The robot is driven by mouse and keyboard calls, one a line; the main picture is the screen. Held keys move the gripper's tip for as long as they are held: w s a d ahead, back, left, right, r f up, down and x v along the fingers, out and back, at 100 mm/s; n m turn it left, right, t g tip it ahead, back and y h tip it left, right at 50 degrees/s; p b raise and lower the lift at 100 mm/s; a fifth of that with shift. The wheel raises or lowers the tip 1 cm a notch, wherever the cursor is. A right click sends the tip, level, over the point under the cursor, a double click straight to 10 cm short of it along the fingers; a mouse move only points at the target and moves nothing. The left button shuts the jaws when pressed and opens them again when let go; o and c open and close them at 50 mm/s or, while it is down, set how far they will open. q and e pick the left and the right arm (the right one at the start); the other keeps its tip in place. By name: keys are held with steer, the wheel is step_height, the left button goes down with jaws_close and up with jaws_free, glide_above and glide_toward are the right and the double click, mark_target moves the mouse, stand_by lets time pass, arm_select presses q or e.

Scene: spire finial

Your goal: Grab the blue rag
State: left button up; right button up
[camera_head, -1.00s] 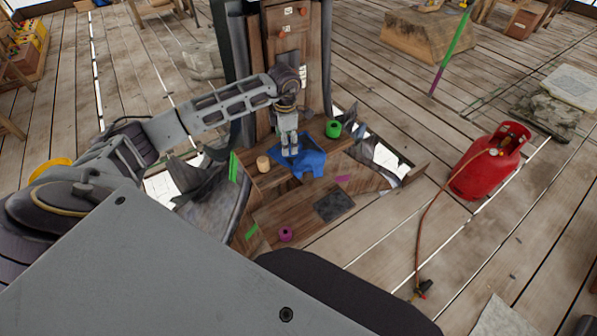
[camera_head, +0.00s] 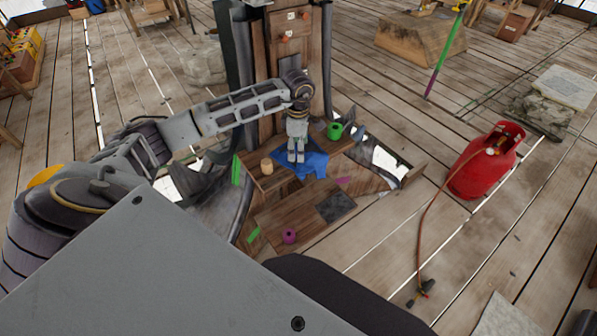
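The blue rag (camera_head: 314,165) lies crumpled on the wooden boards at the foot of the tall wooden post. My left gripper (camera_head: 296,158) points down at the rag from above, and its fingertips overlap the rag in the picture. Two fingers show side by side with little space between them. I cannot tell whether they grip the cloth or only hover over or touch it. The gripper hides part of the rag. My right gripper is not in view.
A green cup-like object (camera_head: 335,131) and a tan cylinder (camera_head: 267,166) stand close to the rag. A purple round object (camera_head: 289,236) and a dark square (camera_head: 336,206) are nearer. Open gaps flank the boards.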

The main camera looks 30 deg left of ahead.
arm_select(q)
steer(key=shift+m, duration=0.8)
steer(key=shift+f, duration=0.15)
